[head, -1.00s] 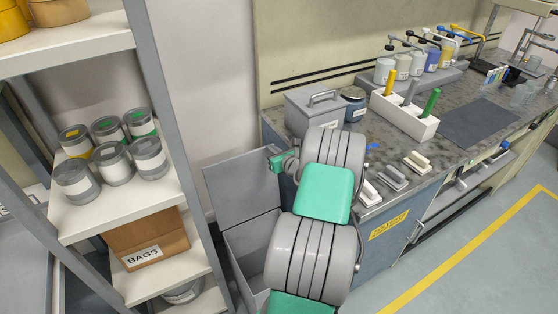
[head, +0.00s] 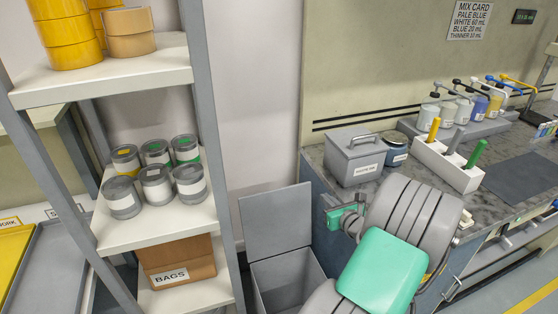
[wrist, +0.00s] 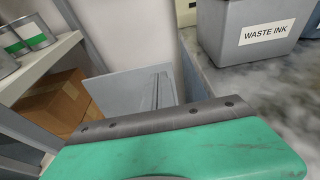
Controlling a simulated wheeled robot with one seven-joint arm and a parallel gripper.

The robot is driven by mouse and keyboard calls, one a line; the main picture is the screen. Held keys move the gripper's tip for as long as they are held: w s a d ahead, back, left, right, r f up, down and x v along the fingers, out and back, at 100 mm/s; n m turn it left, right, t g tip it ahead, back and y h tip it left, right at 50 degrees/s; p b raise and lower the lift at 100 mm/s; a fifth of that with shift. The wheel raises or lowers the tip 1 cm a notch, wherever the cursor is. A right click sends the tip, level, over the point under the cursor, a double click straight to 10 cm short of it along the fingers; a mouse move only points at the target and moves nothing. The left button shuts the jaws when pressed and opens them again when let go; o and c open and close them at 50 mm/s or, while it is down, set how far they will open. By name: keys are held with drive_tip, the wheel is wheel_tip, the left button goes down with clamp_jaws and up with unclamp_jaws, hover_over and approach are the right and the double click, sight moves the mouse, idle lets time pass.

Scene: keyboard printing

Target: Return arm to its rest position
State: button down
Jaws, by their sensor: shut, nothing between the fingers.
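My arm, with grey ribbed joints and green covers, is bent in front of the bench's near left corner in the head view. My gripper (head: 338,219) shows as a small green and grey piece left of the arm, above the open grey bin. It carries nothing that I can see. In the wrist view its green part with a dark grey edge (wrist: 155,115) fills the lower half. The gripper is shut and empty, beside the bench edge.
The grey waste ink box (head: 355,158) stands on the bench (head: 318,158) close by. The open bin (head: 285,275) is below the gripper. A shelf rack (head: 205,120) with several cans and a bags box (head: 178,262) stands at left. Floor is free at lower right.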

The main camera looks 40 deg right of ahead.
drive_tip(key=s+a+f+n+g+y, duration=0.3)
drive_tip(key=s+a+f+n, duration=0.15)
drive_tip(key=f+n, duration=0.35)
drive_tip(key=s+a+f+n+g+y, duration=0.2)
drive_tip(key=s+a+f+n+g, duration=0.15)
drive_tip(key=a+f+n, duration=0.4)
drive_tip(key=s+a+n+g+y, duration=0.2)
drive_tip(key=s+a+n+g, duration=0.3)
drive_tip(key=s+n, duration=0.6)
drive_tip(key=s+a+r+n+g+h, duration=0.2)
drive_tip(key=a+r+n+g, duration=0.2)
drive_tip(key=r, duration=0.6)
drive_tip(key=w+a+r+n+t, duration=0.2)
drive_tip(key=w+a+r+n, duration=0.2)
drive_tip(key=a, duration=0.5)
drive_tip(key=w+a+r+n+t+h, duration=0.1)
drive_tip(key=w+a+r+n+t, duration=0.2)
drive_tip(key=w+a+r, duration=0.4)
drive_tip(key=shift+w+a+r+n, duration=0.4)
drive_tip(key=shift+a+r+n, duration=0.2)
drive_tip(key=shift+a+n, duration=0.25)
